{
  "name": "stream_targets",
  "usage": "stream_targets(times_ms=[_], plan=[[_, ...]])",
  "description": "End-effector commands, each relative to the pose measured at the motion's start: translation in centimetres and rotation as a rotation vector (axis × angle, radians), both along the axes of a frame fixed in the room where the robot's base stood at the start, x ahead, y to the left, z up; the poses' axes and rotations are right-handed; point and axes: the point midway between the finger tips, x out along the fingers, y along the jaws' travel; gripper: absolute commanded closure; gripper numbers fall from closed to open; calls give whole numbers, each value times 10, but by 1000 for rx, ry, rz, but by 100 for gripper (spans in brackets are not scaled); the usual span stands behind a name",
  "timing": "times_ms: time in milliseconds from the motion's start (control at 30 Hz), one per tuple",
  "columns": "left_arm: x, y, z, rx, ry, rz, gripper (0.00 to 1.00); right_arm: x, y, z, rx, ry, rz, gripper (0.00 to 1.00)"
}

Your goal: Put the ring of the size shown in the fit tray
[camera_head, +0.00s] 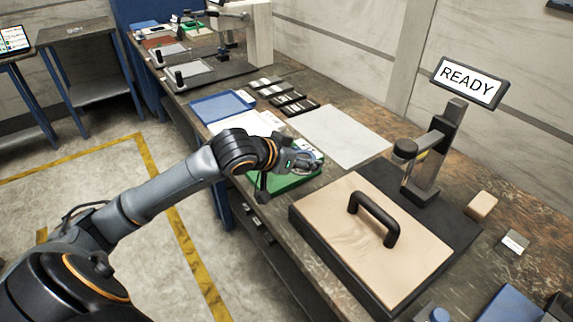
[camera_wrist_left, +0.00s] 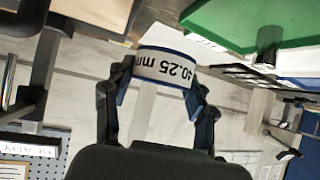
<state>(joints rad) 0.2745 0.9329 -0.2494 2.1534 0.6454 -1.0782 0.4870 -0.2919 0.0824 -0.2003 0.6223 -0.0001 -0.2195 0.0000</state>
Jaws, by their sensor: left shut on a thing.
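My left gripper (camera_head: 292,162) is over the green tray (camera_head: 290,185) in the head view, its fingers partly hidden by my wrist. Green (camera_wrist_left: 240,20) with a grey post (camera_wrist_left: 268,48) shows at the upper right of that view, apart from the ring. A blue tray (camera_head: 207,111) and a white tray or sheet (camera_head: 250,124) lie beyond the green tray. I cannot tell any tray's label. My right gripper is not in view.
A "READY" display (camera_head: 469,82) stands behind a fixture post (camera_head: 428,165). A wooden board (camera_head: 372,255) with a black handle (camera_head: 376,210) lies to the right of the green tray. Dark blocks (camera_head: 285,97) and a pale sheet (camera_head: 340,135) lie further back.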

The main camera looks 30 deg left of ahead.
Motion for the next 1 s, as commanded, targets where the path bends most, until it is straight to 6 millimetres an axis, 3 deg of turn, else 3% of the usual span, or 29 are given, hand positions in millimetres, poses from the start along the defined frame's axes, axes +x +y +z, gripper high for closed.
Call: stream_targets(times_ms=[200,400,600,1000], plan=[[31,47,-23,-1,-1,6,91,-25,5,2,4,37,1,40],[48,71,-60,-2,-1,3,91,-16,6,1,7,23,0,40],[55,80,-75,-2,-4,0,91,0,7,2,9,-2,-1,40],[58,85,-112,-1,-4,0,91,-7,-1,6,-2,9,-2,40]])
